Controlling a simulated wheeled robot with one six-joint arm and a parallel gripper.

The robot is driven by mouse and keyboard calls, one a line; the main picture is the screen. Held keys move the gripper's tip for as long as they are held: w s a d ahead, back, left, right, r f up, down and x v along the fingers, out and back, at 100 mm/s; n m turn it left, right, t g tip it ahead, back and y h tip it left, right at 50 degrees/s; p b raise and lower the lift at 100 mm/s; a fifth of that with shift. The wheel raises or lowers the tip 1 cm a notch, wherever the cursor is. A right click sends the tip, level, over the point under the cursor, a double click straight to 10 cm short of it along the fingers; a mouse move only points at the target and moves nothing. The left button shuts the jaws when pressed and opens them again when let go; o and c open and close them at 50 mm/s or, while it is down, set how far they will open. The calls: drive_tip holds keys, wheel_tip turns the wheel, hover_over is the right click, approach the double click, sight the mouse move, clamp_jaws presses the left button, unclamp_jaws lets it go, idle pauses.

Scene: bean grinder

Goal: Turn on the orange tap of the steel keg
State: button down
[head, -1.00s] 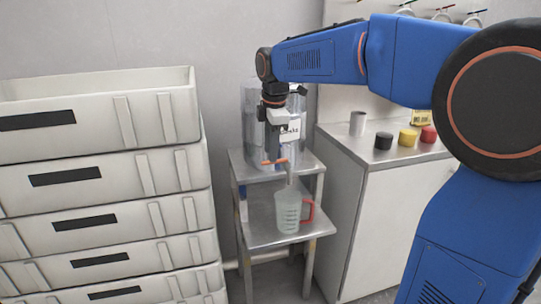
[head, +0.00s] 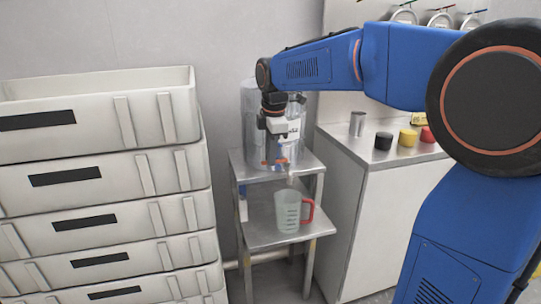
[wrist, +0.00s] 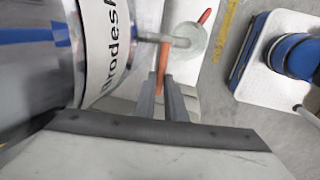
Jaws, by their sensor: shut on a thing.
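The steel keg (head: 252,118) stands on the upper shelf of a small metal stand. In the wrist view its curved body and printed label (wrist: 106,30) fill the left side. The orange tap (wrist: 162,66) sticks out from the keg's front. My gripper (wrist: 160,90) is shut on the tap's orange lever, with one finger on each side of it. In the head view my gripper (head: 280,156) is low at the keg's front and mostly hides the tap.
A clear measuring jug (head: 289,211) with a red handle stands on the lower shelf (head: 262,238) below the tap. Stacked white crates (head: 100,175) stand close on the left. A cabinet (head: 385,215) with a cup and coloured jars on top stands on the right.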

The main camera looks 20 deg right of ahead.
drive_tip(key=shift+s, duration=0.1)
drive_tip(key=shift+s+d+n+y, duration=0.25)
drive_tip(key=shift+s+n, duration=0.25)
drive_tip(key=shift+n, duration=0.65)
drive_tip(key=shift+s+d+n+y, duration=0.2)
drive_tip(key=shift+s+n, duration=0.3)
drive_tip(key=shift+n, duration=0.7)
drive_tip(key=shift+s+d+n+y, duration=0.2)
drive_tip(key=shift+s+n, duration=0.3)
drive_tip(key=shift+n, duration=0.65)
drive_tip(key=c, duration=1.8)
unclamp_jaws()
drive_tip(key=v, duration=1.7)
drive_tip(key=shift+w+d+r, duration=0.1)
drive_tip(key=shift+w+r, duration=0.1)
drive_tip(key=shift+r, duration=0.05)
